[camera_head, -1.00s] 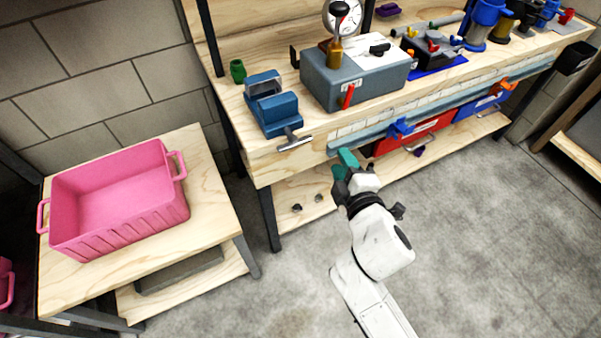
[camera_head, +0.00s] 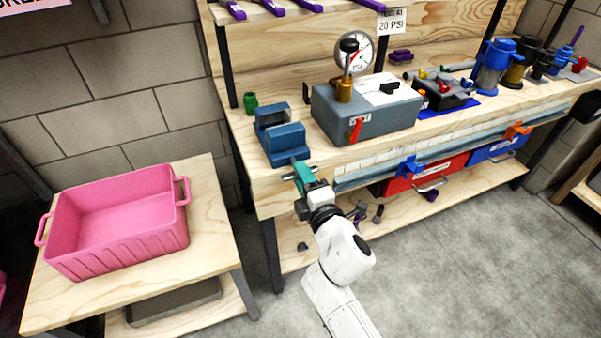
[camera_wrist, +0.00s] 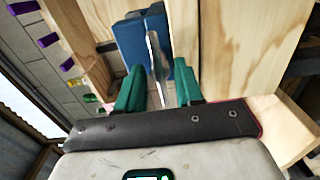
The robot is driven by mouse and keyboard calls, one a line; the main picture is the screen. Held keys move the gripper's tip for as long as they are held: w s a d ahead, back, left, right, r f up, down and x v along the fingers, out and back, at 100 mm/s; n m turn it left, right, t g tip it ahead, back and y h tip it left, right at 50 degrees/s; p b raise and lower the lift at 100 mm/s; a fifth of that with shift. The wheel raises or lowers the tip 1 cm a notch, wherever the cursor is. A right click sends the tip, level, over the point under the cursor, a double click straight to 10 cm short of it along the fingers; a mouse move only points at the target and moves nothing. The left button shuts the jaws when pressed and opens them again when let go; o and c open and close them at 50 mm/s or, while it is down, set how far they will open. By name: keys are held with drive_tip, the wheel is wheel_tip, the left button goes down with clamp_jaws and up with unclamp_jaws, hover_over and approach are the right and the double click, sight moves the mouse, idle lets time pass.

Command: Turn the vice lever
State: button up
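The blue vice (camera_head: 279,136) is at the left front of the workbench. In the wrist view, the vice (camera_wrist: 131,42) is straight ahead, with its metal lever (camera_wrist: 154,58) seen nearly end-on as a thin grey bar. My gripper (camera_head: 304,177) is at the front of the vice, with green fingers. In the wrist view my gripper (camera_wrist: 160,78) is open, one finger on each side of the lever, with gaps between. In the head view the fingers cover most of the lever.
A grey box with a gauge (camera_head: 366,108) and red handle stands right of the vice. A green cup (camera_head: 250,102) is behind it. The wooden bench edge (camera_head: 268,206) lies close to my gripper. A pink crate (camera_head: 120,250) stands on the low table at left.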

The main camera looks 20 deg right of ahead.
drive_tip(key=shift+w, duration=0.85)
drive_tip(key=shift+c, duration=0.2)
clamp_jaws()
